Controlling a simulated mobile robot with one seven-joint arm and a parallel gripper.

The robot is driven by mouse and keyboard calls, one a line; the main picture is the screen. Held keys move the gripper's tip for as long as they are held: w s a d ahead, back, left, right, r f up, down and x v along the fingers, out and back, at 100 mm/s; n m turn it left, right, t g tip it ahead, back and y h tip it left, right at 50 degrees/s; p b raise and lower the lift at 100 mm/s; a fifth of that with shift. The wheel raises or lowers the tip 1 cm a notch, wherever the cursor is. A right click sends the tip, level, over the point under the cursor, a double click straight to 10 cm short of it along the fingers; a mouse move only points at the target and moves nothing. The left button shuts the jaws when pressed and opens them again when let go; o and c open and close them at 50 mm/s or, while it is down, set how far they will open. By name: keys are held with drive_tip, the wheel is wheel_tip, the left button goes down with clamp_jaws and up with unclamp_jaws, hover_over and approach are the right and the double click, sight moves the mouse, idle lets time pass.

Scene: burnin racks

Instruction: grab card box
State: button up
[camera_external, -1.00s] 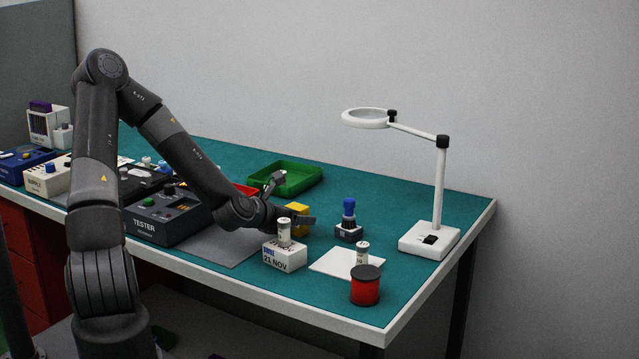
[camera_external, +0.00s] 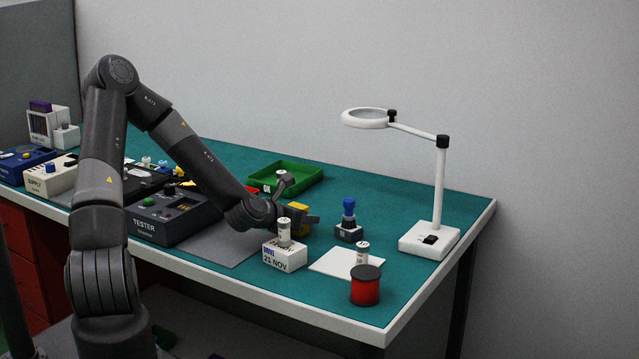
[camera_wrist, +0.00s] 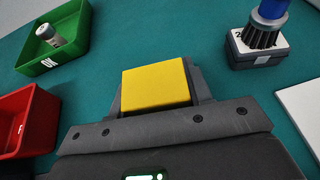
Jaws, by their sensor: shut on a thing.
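The card box appears to be the yellow block (camera_wrist: 156,85), in the middle of the wrist view, between the grey fingers of my gripper (camera_wrist: 158,92). My gripper is shut on it. In the external view the yellow block (camera_external: 299,210) is partly hidden by my gripper (camera_external: 300,218), low over the green mat behind the white dated block. I cannot tell whether the box still touches the mat.
A green tray (camera_wrist: 78,22) holding a vial and a red bin (camera_wrist: 25,120) lie to the left. A blue-knobbed stamp-like item (camera_wrist: 262,38) stands to the right. The white dated block (camera_external: 285,256) with a vial is in front. A magnifier lamp (camera_external: 440,190) stands farther right.

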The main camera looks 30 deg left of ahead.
drive_tip(key=shift+c, duration=1)
drive_tip(key=shift+r, duration=0.1)
